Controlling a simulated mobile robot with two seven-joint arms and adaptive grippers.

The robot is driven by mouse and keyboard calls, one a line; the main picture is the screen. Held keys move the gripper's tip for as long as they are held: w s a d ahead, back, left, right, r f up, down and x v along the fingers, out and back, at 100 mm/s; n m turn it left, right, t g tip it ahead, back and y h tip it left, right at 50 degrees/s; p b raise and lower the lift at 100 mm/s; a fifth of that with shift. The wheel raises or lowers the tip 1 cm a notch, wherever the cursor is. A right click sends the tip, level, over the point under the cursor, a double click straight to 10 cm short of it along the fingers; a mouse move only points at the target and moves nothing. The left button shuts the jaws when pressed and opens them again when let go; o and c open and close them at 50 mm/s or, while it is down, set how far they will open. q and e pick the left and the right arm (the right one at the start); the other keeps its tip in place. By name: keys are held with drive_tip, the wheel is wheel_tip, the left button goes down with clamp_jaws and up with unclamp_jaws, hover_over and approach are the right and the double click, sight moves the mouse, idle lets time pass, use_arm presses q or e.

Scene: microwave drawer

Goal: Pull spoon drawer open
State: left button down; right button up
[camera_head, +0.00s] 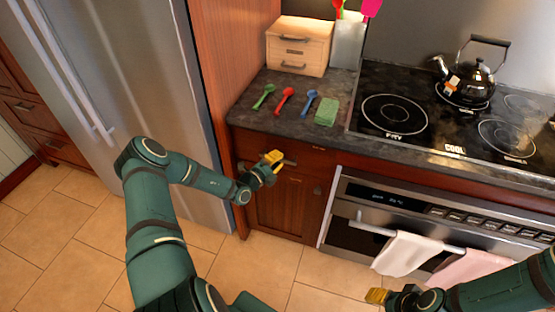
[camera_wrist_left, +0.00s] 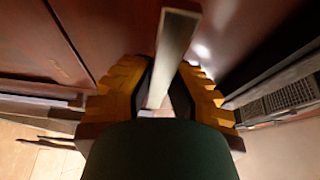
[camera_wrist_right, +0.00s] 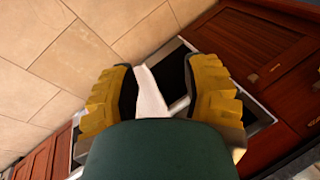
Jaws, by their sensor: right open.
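The dark wood drawer (camera_head: 315,160) sits under the counter, left of the oven. Its front looks flush with the cabinet. Its metal handle (camera_head: 288,162) sticks out to the right of my left gripper (camera_head: 268,165). In the left wrist view, the handle (camera_wrist_left: 174,50) runs between the yellow fingers of my left gripper (camera_wrist_left: 163,92), whose dark pads lie close against both sides. The gripper hides part of the handle. My right gripper (camera_head: 385,298) is open and empty, low in front of the oven. It also shows in the right wrist view (camera_wrist_right: 162,95).
A green spoon (camera_head: 264,97), red spoon (camera_head: 284,100), blue spoon (camera_head: 309,103) and green sponge (camera_head: 326,112) lie on the counter. A wooden box (camera_head: 300,45) stands behind. The oven (camera_head: 375,240) with a white towel (camera_head: 403,253) is to the right; the fridge (camera_head: 125,90) is left.

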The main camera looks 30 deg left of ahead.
use_arm(q)
drive_tip(key=s+d+p, duration=0.2)
drive_tip(key=s+d, duration=0.1)
drive_tip(key=s, duration=1.1)
drive_tip(key=s+d+p, duration=0.3)
drive_tip(key=s+d, duration=0.1)
drive_tip(key=s, duration=1.1)
drive_tip(key=s+d+p, duration=0.2)
drive_tip(key=s+d, duration=0.1)
drive_tip(key=s, duration=1.1)
drive_tip(key=shift+s+d+p, duration=0.15)
drive_tip(key=shift+d+p, duration=0.1)
drive_tip(key=shift+p, duration=0.1)
use_arm(e)
wheel_tip(320, 180, up, 8)
drive_tip(key=w, duration=0.2)
drive_tip(key=shift+d+t, duration=0.2)
drive_tip(key=shift+t, duration=0.1)
drive_tip(key=shift+f, duration=0.1)
use_arm(q)
drive_tip(key=c, duration=0.9)
unclamp_jaws()
